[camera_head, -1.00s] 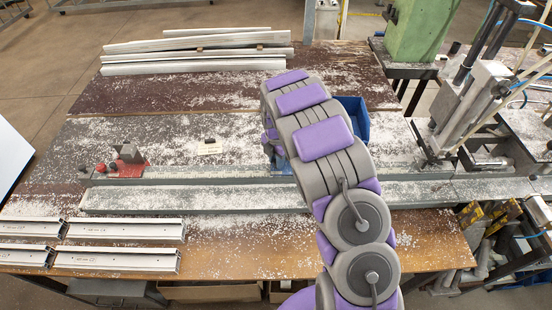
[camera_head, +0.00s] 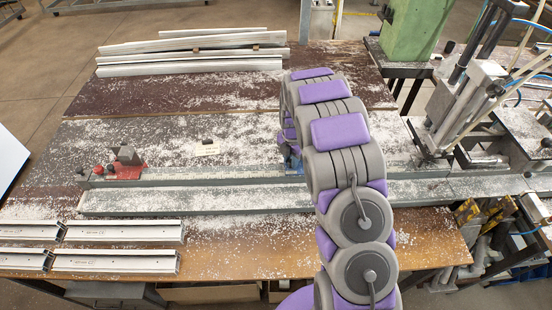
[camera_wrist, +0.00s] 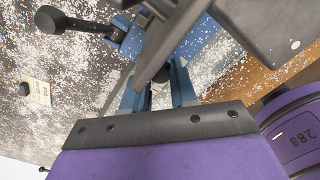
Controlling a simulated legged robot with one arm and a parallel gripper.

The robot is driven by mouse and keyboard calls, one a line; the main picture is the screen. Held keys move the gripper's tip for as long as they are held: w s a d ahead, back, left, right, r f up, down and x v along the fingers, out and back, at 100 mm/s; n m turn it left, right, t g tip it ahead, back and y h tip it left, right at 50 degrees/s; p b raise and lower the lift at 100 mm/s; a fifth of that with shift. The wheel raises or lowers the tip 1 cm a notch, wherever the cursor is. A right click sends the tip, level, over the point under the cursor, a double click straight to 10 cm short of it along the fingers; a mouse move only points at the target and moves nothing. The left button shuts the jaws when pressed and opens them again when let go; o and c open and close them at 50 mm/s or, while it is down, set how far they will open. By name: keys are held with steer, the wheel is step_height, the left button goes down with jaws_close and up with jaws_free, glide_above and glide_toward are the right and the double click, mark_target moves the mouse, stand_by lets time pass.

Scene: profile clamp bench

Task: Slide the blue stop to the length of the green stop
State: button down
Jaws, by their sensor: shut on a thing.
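The blue stop (camera_head: 291,163) sits on the long grey rail (camera_head: 220,172), partly hidden by my arm in the head view. In the wrist view the blue stop (camera_wrist: 203,40) is close up, with a dark lever ending in a black knob (camera_wrist: 50,19). My gripper (camera_wrist: 158,80) is shut on the blue stop, its fingers around a dark part of it; the exact contact is hard to see. I cannot make out the green stop in either view. A red stop (camera_head: 125,171) stands at the rail's left end.
Light metal profiles lie at the back left (camera_head: 190,52) and front left (camera_head: 115,261). A clamp machine (camera_head: 465,105) stands at the rail's right end, with a green machine (camera_head: 412,30) behind. A small tag block (camera_head: 206,149) lies on the chip-strewn bench.

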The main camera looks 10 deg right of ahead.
steer(key=d, duration=0.3)
steer(key=s+d, duration=0.1)
steer(key=d, duration=0.5)
steer(key=shift+s+d+r, duration=0.1)
steer(key=shift+s, duration=0.15)
steer(key=c, duration=0.9)
jaws_free()
step_height(320, 180, up, 17)
steer(key=p, duration=0.1)
steer(key=shift+r, duration=0.1)
